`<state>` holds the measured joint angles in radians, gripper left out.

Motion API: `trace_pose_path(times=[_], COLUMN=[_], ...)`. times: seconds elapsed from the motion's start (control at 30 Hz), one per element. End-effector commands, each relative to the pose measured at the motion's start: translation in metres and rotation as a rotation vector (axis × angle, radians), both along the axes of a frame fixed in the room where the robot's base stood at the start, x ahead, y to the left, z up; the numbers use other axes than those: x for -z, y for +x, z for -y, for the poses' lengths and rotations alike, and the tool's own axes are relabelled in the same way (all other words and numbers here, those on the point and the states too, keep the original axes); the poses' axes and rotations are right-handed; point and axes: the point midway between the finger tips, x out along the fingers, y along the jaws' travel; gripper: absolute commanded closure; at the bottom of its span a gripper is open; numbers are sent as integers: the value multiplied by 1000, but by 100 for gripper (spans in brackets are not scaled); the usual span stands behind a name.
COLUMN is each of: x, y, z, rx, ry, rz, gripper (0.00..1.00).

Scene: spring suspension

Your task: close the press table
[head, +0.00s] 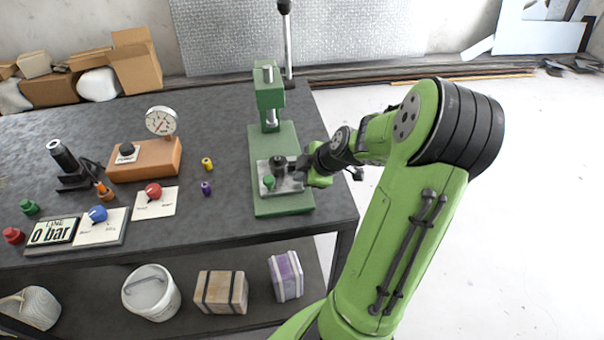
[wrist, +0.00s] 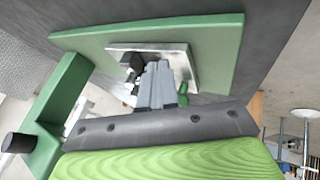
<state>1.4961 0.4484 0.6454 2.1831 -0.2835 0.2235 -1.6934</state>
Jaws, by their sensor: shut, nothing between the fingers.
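The green press (head: 270,90) stands on the dark table with its column at the back of a green base (head: 284,204). Its press table is a silver plate (head: 291,186) on the base, forward of the column, with a small green knob (head: 268,182). A dark round part (head: 278,160) is at the plate's back. My gripper (head: 295,165) is at the plate's right side, low over it. In the wrist view its shut fingers (wrist: 157,85) overlap the silver plate (wrist: 182,60), beside the green knob (wrist: 184,91). I cannot tell whether they touch the plate.
A dial gauge (head: 161,121) on a wooden block, colored knobs on cards and small spools (head: 207,163) lie left of the press. A tall lever (head: 287,40) rises behind it. A bucket (head: 151,292) and boxes sit on the lower shelf. Floor at right is clear.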

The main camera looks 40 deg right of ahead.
Motion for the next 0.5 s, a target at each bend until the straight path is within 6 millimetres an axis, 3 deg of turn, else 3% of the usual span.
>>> trace_pose_path(times=[0.33,0.5], x=[0,2], y=[4,36], z=[4,24], rx=[0,-4], ry=[-1,-1], rz=[1,3], gripper=[100,100])
